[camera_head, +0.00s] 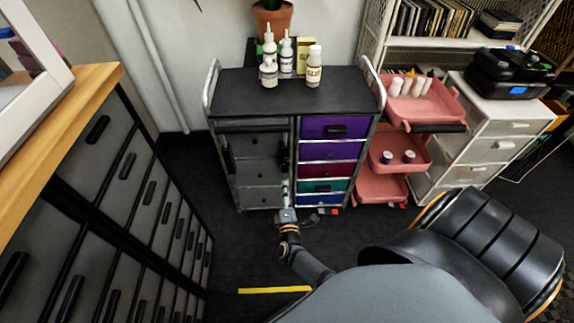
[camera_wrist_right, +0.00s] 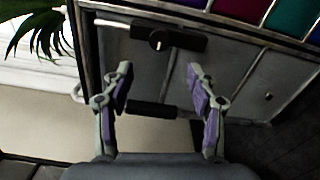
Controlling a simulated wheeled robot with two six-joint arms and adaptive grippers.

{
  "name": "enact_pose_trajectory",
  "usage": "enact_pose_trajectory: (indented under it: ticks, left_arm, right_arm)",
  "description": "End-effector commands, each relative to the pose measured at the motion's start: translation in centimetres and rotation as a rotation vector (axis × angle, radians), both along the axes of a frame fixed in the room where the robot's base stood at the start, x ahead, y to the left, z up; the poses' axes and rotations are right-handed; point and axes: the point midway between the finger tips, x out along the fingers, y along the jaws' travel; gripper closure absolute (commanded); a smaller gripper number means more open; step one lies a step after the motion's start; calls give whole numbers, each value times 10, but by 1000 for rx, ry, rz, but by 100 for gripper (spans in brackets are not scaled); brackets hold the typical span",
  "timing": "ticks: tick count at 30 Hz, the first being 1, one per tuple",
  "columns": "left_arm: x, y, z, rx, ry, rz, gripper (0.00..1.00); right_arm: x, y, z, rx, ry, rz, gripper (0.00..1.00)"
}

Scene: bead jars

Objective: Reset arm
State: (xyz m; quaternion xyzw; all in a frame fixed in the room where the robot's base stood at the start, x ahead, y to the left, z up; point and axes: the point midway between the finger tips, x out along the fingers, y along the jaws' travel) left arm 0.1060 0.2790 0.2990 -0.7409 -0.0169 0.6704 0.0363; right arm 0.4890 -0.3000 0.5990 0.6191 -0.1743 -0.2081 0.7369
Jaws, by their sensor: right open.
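My right gripper (camera_head: 286,188) is in front of the lower front of a dark cart (camera_head: 262,97), beside the line between its grey left drawers and its coloured right drawers. In the right wrist view, the two fingers of this gripper (camera_wrist_right: 160,82) are spread apart with nothing between them. Grey drawer fronts with a black handle (camera_wrist_right: 140,108) show beyond the fingers; I cannot tell whether they touch. No bead jar is in the gripper. My left gripper is out of view.
White bottles (camera_head: 314,70) stand on the cart top. Pink trays (camera_head: 402,150) are to its right, beside a white drawer unit (camera_head: 490,150). A wood-topped grey cabinet (camera_head: 110,185) lines the left. Dark floor (camera_head: 225,250) is open in front of the cart.

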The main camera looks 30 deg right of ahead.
Motion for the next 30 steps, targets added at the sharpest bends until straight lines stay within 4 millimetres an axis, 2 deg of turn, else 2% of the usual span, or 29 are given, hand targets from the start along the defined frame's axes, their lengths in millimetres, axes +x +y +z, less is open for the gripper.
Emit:
enact_pose_trajectory:
  ticks: [13,17,20,23,24,26,27,30]
  left_arm:
    - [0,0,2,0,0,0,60]
    - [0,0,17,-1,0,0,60]
    - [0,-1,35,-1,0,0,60]
    - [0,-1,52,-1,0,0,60]
    - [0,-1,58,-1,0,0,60]
    - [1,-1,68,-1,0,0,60]
    - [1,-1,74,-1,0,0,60]
    - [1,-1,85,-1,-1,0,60]
  right_arm:
    - [0,1,-2,17,1,10,42]
    - [-12,15,-25,194,33,104,42]
    - [-43,33,-67,482,121,179,42]
    - [-96,47,-115,809,260,149,42]
    - [-122,50,-133,933,320,100,42]
    - [-167,52,-157,1101,410,-12,42]
    - [-200,51,-170,1198,464,-111,42]
    - [-275,43,-192,1361,556,-380,42]
